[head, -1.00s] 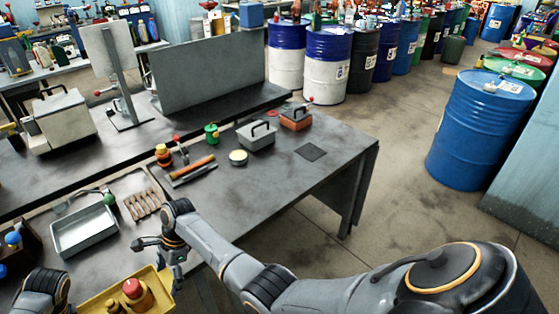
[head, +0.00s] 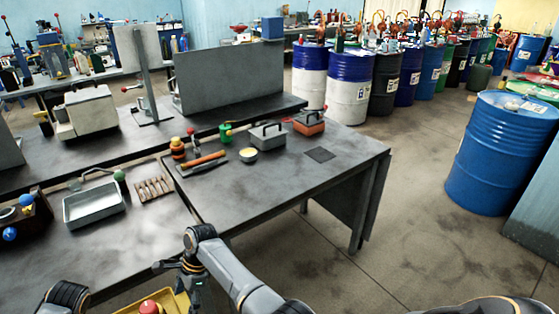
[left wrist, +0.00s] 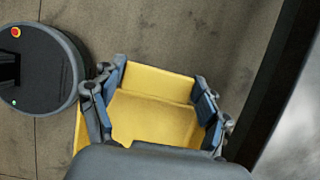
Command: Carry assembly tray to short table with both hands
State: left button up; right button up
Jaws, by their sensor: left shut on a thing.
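The yellow assembly tray (head: 181,301) shows at the bottom edge of the head view, mostly cut off, with a red-topped item (head: 149,307) in it. It also shows in the left wrist view (left wrist: 150,118). My left gripper (left wrist: 160,90) has its fingers at both sides of a yellow tray part and is shut on it. My right gripper (head: 180,278) points down at the tray's far edge; its grip is unclear. A dark grey table (head: 270,210) with a hanging side panel stands ahead; I cannot tell if it is the short table.
A metal pan (head: 94,205) lies at left. A blue barrel (head: 500,150) stands at right. Open floor (head: 420,225) lies between table and barrel.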

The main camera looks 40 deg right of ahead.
aim_at(242, 190)
jog(key=l, duration=2.5)
jog(key=i, duration=0.05)
